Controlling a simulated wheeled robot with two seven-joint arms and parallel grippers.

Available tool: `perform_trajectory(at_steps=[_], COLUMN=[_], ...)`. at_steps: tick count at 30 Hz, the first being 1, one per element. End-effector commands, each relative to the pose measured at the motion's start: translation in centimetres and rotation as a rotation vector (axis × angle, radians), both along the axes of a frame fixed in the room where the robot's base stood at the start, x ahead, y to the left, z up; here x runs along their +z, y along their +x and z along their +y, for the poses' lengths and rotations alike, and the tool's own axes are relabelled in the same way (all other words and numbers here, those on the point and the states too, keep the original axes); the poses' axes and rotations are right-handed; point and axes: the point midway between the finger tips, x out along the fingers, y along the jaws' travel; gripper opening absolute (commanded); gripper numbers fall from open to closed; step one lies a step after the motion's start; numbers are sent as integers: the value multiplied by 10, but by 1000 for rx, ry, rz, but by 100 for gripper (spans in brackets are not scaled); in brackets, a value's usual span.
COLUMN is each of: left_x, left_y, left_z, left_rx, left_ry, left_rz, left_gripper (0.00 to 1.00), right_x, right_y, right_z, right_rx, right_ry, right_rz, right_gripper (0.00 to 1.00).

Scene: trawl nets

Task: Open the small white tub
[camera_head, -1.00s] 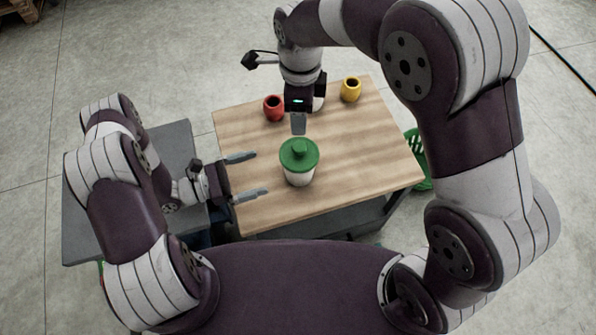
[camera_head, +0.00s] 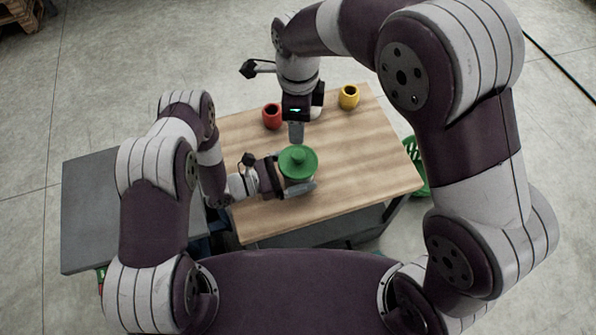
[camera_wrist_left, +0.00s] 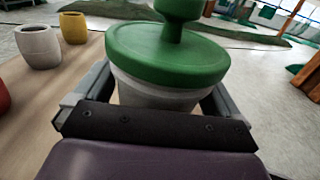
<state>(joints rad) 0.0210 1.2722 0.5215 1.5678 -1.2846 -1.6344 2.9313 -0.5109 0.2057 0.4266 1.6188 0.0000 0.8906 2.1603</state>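The small white tub (camera_head: 293,185) stands upright on the wooden table, with a green knobbed lid (camera_head: 308,164) on it. The left wrist view shows the tub's pale body (camera_wrist_left: 150,95) under the wide lid (camera_wrist_left: 165,55). My left gripper (camera_head: 298,184) reaches in from the left, one finger on each side of the body below the lid. Its fingers stand wide apart; the lid hides the far one in the head view, and contact is unclear. My right gripper (camera_head: 296,134) points down just behind the lid knob. Its fingers are seen edge-on, so their gap is hidden.
A red cup (camera_head: 271,117) and a yellow cup (camera_head: 349,97) stand at the table's back. A white cup (camera_wrist_left: 38,46) shows beside them in the left wrist view. A green basket (camera_head: 416,168) is beyond the right edge. The table's right part (camera_head: 372,160) is clear.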

Motion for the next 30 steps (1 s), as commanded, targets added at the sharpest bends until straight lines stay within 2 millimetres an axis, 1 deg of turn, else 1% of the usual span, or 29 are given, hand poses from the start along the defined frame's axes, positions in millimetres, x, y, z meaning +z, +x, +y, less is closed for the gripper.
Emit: perform_trajectory(at_steps=[1,2,3,5,6,8,9,11,14,15,18,21,24,25,28,30], left_x=[0,0,0,0,0,0,0,0,0,0,0,0,0,0,0,0], left_y=[0,0,0,0,0,0,0,0,0,0,0,0,0,0,0,0], left_z=[0,0,0,0,0,0,0,0,0,0,0,0,0,0,0,0], left_rx=[0,0,0,0,0,0,0,0,0,0,0,0,0,0,0,0], left_ry=[0,0,0,0,0,1,1,1,1,1,1,1,1,1,1,1], left_rz=[0,0,0,0,0,0,0,0,0,0,-1,-1,-1,-1,-1,-1], left_gripper=[80,71,58,38,35,35,35,35,35,35,35,35,35,35,35,35], right_x=[0,0,0,0,0,3,5,4,1,0,-5,-8,-8,-9,-16,-27], right_y=[0,0,0,0,0,-2,-9,-17,-23,-24,-26,-24,-21,-21,-19,-18], right_z=[0,0,0,0,0,4,6,6,4,4,2,0,1,1,1,1], right_rx=[0,0,0,0,1,11,30,175,527,681,1036,1313,1485,1517,1568,1573], right_ry=[0,0,0,0,0,3,1,-10,-35,-45,-76,-104,-121,-124,-127,-127], right_rz=[0,0,0,0,0,-7,-10,-29,-59,-72,-90,-101,-108,-109,-106,-104], right_gripper=[62,62,62,62,62,62,62,62,62,62,62,62,62,62,62,62])
